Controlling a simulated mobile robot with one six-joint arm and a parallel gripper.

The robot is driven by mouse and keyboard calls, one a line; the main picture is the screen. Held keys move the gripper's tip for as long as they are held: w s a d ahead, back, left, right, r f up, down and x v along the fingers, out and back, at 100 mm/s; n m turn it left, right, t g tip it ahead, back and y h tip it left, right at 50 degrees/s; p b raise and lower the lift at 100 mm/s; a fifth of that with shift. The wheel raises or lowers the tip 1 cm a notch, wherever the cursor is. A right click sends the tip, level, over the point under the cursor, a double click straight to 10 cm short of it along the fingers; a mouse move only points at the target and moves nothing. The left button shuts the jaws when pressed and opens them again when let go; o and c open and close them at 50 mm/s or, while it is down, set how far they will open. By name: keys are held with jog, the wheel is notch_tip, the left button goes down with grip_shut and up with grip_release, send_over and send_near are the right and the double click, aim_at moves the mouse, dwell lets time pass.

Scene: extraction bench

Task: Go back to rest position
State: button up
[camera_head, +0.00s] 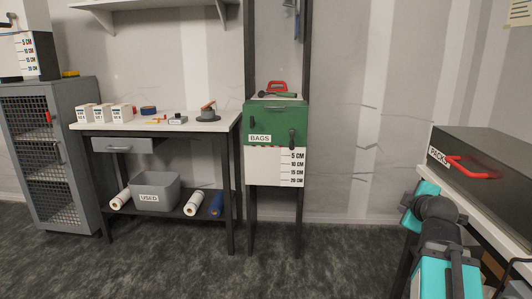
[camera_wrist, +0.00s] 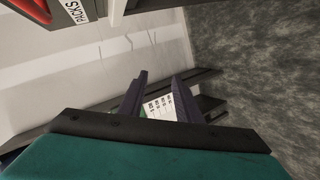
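My gripper (camera_wrist: 160,78) shows in the wrist view as two dark fingers set apart, with nothing held between them. The white scale panel (camera_wrist: 160,105) with printed numbers shows in the background through the gap. In the head view my turquoise and dark arm rises at the lower right, in front of the bench that bears the PACKS box (camera_head: 485,165). The gripper's fingers cannot be made out in the head view. The PACKS label (camera_wrist: 75,10) also shows at the top left of the wrist view, so the box is close to the wrist.
A green BAGS box (camera_head: 276,120) sits on a stand in the middle. A table (camera_head: 165,129) on the left bears small white boxes and tools; a grey USED bin (camera_head: 157,192) and rolls lie on its shelf. A mesh cabinet (camera_head: 48,145) stands far left. The front floor is clear.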

jog(key=w+a+f+g+y+p, duration=0.1)
jog(key=a+f+g+p, duration=0.15)
jog(key=a+f, duration=0.45)
jog(key=a+f+g+y+p, duration=0.2)
jog(key=a+f+p, duration=0.15)
jog(key=f, duration=0.65)
jog(key=s+a+f+g+p, duration=0.2)
jog(key=s+a+f+p, duration=0.15)
jog(key=f, duration=0.35)
jog(key=s+a+f+g+p, duration=0.25)
jog(key=s+a+f, duration=0.2)
jog(key=f, duration=0.25)
jog(key=s+a+f+m+g+p, duration=0.1)
jog(key=s+a+f+g+p, duration=0.15)
jog(key=s+f, duration=0.4)
jog(key=s+a+f+m+g+y+p, duration=0.1)
jog(key=s+a+f+p, duration=0.2)
jog(key=s, duration=0.6)
jog(key=s+a+f+m+g+p, duration=0.1)
jog(key=s+a+f+g+p, duration=0.15)
jog(key=s+f, duration=0.4)
jog(key=s+m+g, duration=0.3)
jog(key=s+m, duration=0.5)
jog(key=s, duration=0.3)
jog(key=shift+s+d+h, duration=0.3)
jog(key=shift+s+d, duration=0.05)
jog(key=shift+s, duration=0.05)
